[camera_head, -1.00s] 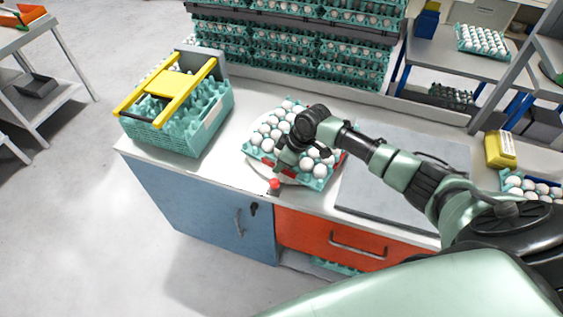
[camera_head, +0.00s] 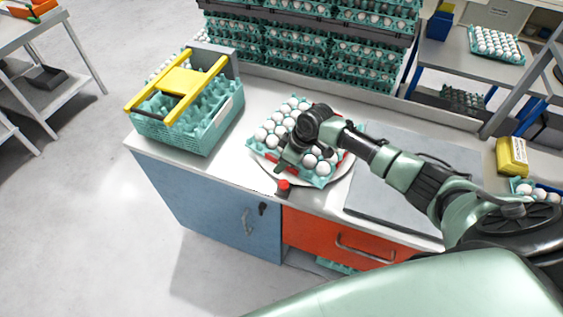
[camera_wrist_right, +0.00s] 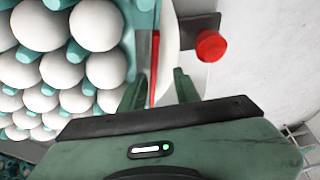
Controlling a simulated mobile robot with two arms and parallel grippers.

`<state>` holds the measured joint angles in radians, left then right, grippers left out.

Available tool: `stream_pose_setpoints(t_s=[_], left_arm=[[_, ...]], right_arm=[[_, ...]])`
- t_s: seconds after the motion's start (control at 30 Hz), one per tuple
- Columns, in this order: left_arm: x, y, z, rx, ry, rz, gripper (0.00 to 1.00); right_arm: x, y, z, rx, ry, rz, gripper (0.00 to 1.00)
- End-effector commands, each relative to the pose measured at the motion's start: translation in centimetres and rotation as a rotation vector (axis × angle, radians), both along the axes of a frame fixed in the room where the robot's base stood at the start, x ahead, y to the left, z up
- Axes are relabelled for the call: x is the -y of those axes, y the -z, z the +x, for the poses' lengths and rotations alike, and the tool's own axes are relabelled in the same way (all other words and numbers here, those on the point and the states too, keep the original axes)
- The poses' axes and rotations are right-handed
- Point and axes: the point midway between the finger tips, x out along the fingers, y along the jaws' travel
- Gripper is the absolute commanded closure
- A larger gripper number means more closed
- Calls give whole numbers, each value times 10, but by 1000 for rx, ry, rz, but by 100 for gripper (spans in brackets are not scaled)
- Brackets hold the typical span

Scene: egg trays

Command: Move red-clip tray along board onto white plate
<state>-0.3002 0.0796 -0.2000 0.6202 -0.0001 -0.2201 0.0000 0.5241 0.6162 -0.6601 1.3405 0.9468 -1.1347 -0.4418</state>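The teal egg tray (camera_head: 257,148) full of white eggs has a red clip at its edge. It sits on the round white plate (camera_head: 343,174), whose rim shows at the tray's front and right. My right gripper (camera_head: 284,164) is low at the tray's front edge. In the right wrist view, its two fingers (camera_wrist_right: 158,90) stand apart, with the red clip (camera_wrist_right: 154,70) and the plate's rim (camera_wrist_right: 168,55) in the gap between them. The clip is near the left finger; contact is unclear. The grey board (camera_head: 390,205) lies right of the plate. My left gripper is out of view.
A red knob (camera_head: 283,185) on a dark bracket stands at the counter's front edge, close to my right gripper; it also shows in the right wrist view (camera_wrist_right: 211,46). A teal basket (camera_head: 205,135) with a yellow handle stands left. Stacked egg trays (camera_head: 300,50) stand behind.

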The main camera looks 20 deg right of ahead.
Motion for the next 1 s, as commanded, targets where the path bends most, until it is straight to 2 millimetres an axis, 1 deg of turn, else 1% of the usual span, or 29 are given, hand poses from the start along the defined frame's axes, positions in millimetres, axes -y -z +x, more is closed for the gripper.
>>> stream_pose_setpoints(t_s=[0.17,0.27,0.6,0.7,0.83,1.0], left_arm=[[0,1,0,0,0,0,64],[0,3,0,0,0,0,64],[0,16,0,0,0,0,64],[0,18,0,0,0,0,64],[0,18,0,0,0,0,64],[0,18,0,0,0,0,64]], right_arm=[[4,-1,0,2,4,-5,63],[6,-9,-1,3,4,-5,63],[18,-58,-17,4,0,-3,63],[20,-67,-20,2,0,-2,63],[20,-72,-22,1,-1,-1,63],[20,-73,-22,1,-1,-1,63]])
